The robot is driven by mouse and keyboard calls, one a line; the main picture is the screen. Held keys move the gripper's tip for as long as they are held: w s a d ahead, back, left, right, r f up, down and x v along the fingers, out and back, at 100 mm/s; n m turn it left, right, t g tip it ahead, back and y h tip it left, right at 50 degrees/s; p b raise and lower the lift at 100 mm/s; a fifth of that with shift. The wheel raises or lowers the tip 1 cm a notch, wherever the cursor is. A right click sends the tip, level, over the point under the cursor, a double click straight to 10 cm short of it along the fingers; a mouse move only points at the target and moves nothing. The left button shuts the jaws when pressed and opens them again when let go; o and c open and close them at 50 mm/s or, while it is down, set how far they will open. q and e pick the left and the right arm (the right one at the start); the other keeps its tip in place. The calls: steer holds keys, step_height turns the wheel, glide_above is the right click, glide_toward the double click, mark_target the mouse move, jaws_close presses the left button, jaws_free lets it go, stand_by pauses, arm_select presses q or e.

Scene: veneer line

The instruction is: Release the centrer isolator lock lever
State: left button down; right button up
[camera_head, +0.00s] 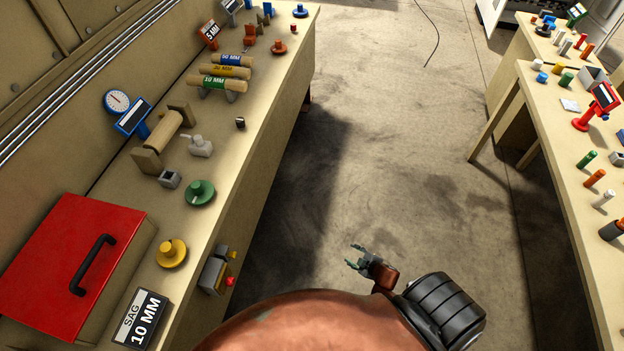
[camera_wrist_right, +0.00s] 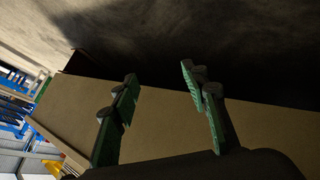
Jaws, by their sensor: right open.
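A small grey box (camera_head: 214,270) is fixed to the front side of the left bench. It has a yellow knob (camera_head: 232,255) and a red knob (camera_head: 230,281) on its right side. It may carry the lock lever, but I cannot tell which part is the lever. My right gripper (camera_head: 357,256) is open and empty over the floor, apart from the bench and to the right of the box. In the right wrist view its two green-padded fingers (camera_wrist_right: 160,82) stand apart, with tan bench panel and floor behind. The box does not show clearly there. My left gripper is not in view.
The left bench holds a red case (camera_head: 60,265), a "SAG 10 MM" sign (camera_head: 140,318), a yellow dial (camera_head: 171,253), a green dial (camera_head: 199,193) and rollers. Another bench (camera_head: 540,110) with small parts stands right. The floor (camera_head: 390,150) between is clear.

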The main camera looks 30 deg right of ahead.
steer(key=s+a+f+m+g, duration=0.2)
steer(key=s+a+f, duration=0.2)
steer(key=s, duration=0.7)
steer(key=s+a+f+m+g, duration=0.2)
steer(key=s+a+f+g, duration=0.1)
steer(key=s+f, duration=0.5)
steer(key=s+a+f+m+g, duration=0.2)
steer(key=s+a+f, duration=0.4)
steer(key=s, duration=0.8)
steer(key=shift+s+m+g, duration=0.3)
steer(key=shift+s+g, duration=0.05)
steer(key=shift+g, duration=0.25)
steer(key=shift+a, duration=0.1)
steer(key=shift+c, duration=0.3)
